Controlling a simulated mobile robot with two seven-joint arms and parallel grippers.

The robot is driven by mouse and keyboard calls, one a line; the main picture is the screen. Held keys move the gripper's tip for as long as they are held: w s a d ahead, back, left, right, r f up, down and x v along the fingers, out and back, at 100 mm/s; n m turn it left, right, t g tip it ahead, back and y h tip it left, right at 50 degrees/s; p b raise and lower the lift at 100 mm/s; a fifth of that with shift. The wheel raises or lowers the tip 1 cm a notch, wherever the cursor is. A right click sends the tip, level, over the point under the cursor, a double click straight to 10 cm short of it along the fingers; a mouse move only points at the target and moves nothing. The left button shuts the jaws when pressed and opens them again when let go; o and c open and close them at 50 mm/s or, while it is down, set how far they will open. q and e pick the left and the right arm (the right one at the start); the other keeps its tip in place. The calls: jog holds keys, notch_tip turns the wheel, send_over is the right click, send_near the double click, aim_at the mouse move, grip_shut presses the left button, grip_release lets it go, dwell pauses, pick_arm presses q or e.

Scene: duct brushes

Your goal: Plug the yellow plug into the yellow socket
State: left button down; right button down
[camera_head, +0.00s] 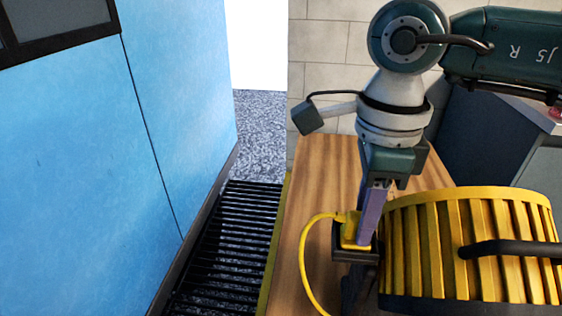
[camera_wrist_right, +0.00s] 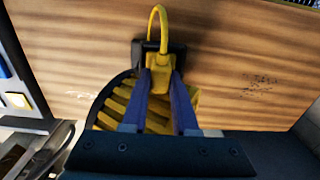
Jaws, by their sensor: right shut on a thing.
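The yellow plug (camera_head: 351,231) with its looping yellow cable (camera_head: 304,262) is at a black holder (camera_head: 342,256) on the wooden table. In the right wrist view the plug (camera_wrist_right: 160,70) sits between the purple fingers of my right gripper (camera_wrist_right: 161,82), in front of the black holder (camera_wrist_right: 138,52). My right gripper (camera_head: 366,228) points down and is shut on the plug. I cannot tell whether the plug is seated in the holder or just above it. I cannot make out the yellow socket for certain. My left gripper is not in view.
A yellow slatted drum (camera_head: 428,255) with a black handle (camera_head: 510,248) stands close right of the plug. A blue wall (camera_head: 80,170) and a dark floor grating (camera_head: 232,240) are on the left. A pale panel with blue and yellow patches (camera_wrist_right: 16,101) shows at the wrist view's left edge.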

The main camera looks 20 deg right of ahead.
dwell(0.4)
notch_tip(320, 180, up, 20)
jog(key=p, duration=0.1)
dwell(0.4)
jog(key=shift+r, duration=0.1)
